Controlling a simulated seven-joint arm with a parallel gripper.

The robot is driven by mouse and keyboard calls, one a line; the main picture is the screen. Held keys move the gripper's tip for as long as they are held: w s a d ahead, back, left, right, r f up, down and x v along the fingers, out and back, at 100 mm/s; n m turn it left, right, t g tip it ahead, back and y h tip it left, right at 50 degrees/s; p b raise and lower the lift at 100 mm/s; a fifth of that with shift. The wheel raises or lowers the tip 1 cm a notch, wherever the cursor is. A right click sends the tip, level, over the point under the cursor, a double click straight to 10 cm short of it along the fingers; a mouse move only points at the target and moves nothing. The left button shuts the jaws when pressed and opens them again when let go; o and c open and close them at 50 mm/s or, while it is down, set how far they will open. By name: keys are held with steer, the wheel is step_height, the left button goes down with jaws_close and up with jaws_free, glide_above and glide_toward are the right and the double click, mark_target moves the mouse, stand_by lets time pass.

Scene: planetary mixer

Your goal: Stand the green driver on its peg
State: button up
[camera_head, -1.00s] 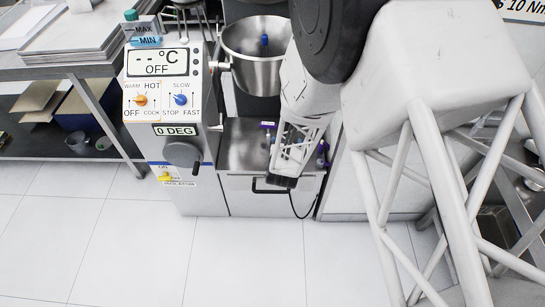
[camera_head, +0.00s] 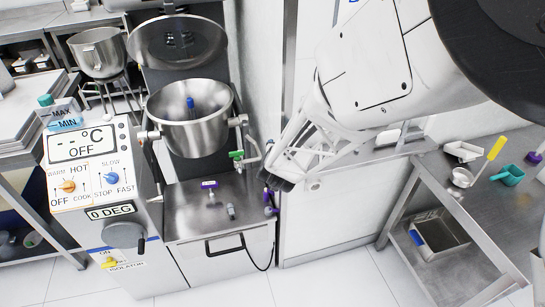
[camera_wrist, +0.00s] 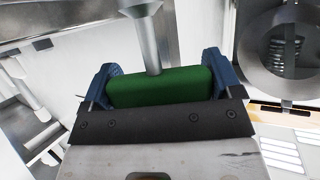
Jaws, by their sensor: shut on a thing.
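In the wrist view, the green driver's block-shaped handle (camera_wrist: 160,88) sits crosswise between the two blue finger pads of my gripper (camera_wrist: 157,80). A grey metal shaft (camera_wrist: 145,38) runs from the handle away from my gripper. A purple T-shaped handle (camera_head: 208,184) stands on the deck, with a short grey upright piece (camera_head: 231,212) nearby. I cannot tell which piece is the green driver's peg.
The control panel (camera_head: 92,165) is at left. A steel table (camera_head: 455,205) is at right. The floor in front is clear.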

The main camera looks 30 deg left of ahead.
steer(key=shift+m+t+h, duration=0.3)
steer(key=shift+m+h, duration=0.1)
steer(key=d+r, duration=0.1)
steer(key=w+d+r, duration=0.1)
steer(key=r, duration=0.1)
steer(key=w+d+r, duration=0.1)
steer(key=d, duration=0.1)
steer(key=shift+r, duration=0.25)
steer(key=w+d+r, duration=0.5)
steer(key=shift+w+d+m+h, duration=0.3)
steer(key=shift+f, duration=0.1)
steer(key=shift+f, duration=2.35)
steer(key=shift+f, duration=1)
steer(key=o, duration=0.8)
steer(key=shift+s, duration=0.15)
steer(key=shift+v, duration=3.8)
